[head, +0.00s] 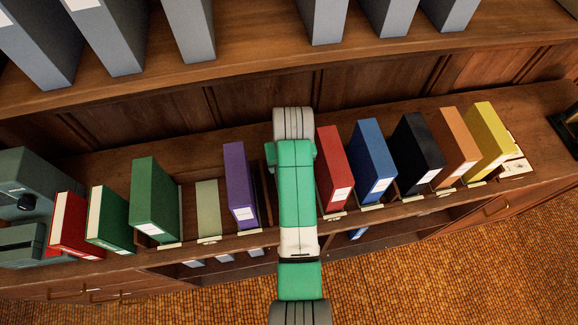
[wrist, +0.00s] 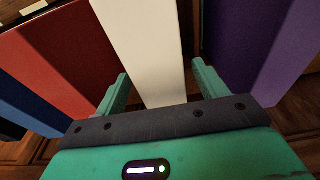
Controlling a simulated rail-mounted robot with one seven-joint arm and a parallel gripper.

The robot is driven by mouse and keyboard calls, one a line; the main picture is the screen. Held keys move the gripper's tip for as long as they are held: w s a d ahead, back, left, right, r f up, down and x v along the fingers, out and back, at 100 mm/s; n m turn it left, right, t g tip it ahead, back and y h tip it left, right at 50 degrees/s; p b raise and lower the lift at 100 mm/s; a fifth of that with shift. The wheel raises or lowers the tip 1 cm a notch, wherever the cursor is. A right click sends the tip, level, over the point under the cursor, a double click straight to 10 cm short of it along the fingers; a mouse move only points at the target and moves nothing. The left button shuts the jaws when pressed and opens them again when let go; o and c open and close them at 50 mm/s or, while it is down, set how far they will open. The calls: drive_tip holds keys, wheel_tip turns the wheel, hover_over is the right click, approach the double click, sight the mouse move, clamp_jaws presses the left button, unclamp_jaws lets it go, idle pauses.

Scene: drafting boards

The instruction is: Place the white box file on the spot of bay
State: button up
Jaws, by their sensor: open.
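The white box file (wrist: 147,35) stands upright in the wrist view, between the two green fingers of my gripper (wrist: 160,80). The fingers are open, one on each side of it; a gap shows at the right finger, and contact at the left one is hard to tell. In the head view my arm hides the white file and the gripper. An empty bay with a pale green patch (head: 208,208) lies on the shelf between the green file (head: 154,195) and the purple file (head: 239,180).
In the wrist view a red file (wrist: 65,60) stands left of the white one and a purple file (wrist: 245,45) right. In the head view blue (head: 372,160), black (head: 417,150), orange (head: 455,145) and yellow (head: 488,135) files stand right.

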drive_tip(key=r, duration=0.5)
drive_tip(key=s+r, duration=0.1)
drive_tip(key=r, duration=0.2)
drive_tip(key=shift+s+d, duration=0.1)
wheel_tip(320, 180, up, 10)
drive_tip(key=w+a+t, duration=0.1)
drive_tip(key=w+t, duration=0.1)
drive_tip(key=t, duration=0.5)
drive_tip(key=s+r+t+p, duration=0.3)
drive_tip(key=s+r+t, duration=0.2)
drive_tip(key=r, duration=1)
drive_tip(key=s+r+m+t+p, duration=0.1)
drive_tip(key=s+r+t+p, duration=0.2)
drive_tip(key=r, duration=1.3)
drive_tip(key=s+r+m+t+p, duration=0.1)
drive_tip(key=s+r+t+p, duration=0.1)
drive_tip(key=s+r+t, duration=0.6)
wheel_tip(320, 180, up, 8)
drive_tip(key=shift+s+d+f+p, duration=0.1)
drive_tip(key=shift+s+d+p, duration=0.1)
drive_tip(key=shift+s+p, duration=0.3)
drive_tip(key=shift+s, duration=0.1)
